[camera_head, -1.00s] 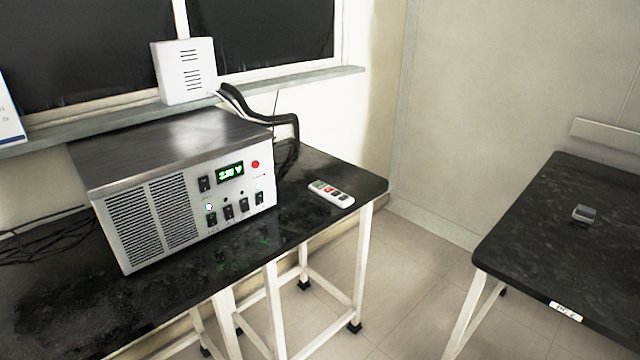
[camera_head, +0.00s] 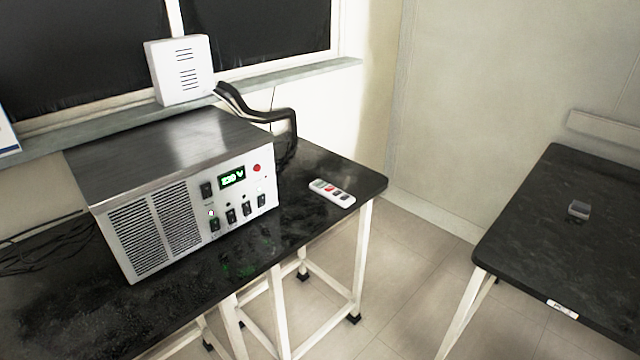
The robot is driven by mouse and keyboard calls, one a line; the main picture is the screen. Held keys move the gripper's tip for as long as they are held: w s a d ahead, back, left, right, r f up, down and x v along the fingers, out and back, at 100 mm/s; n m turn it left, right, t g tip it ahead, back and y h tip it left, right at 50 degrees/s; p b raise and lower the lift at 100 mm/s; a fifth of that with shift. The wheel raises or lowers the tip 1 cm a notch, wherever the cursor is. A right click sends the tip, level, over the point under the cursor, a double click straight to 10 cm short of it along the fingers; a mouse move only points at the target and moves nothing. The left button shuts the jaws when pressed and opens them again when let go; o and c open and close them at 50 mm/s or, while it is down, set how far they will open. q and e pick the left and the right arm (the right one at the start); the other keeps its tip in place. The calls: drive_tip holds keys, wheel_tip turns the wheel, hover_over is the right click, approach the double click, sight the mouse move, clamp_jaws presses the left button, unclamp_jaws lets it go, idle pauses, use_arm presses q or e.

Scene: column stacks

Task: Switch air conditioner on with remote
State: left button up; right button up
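A white remote (camera_head: 332,193) with grey and red buttons lies flat on the black table (camera_head: 325,168), near its right end. A small white vented box (camera_head: 180,70) stands on the window sill; I cannot tell whether it is the air conditioner. A metal box (camera_head: 170,190) with side grilles, switches, a red button and a lit green display stands on the same table, left of the remote. I cannot tell whether this is the air conditioner either. Neither of my grippers is in view.
A second black table (camera_head: 570,235) stands at the right with a small grey object (camera_head: 579,209) on it. Floor (camera_head: 405,270) shows between the tables. Black cables (camera_head: 265,110) run behind the metal box, and more lie at the far left.

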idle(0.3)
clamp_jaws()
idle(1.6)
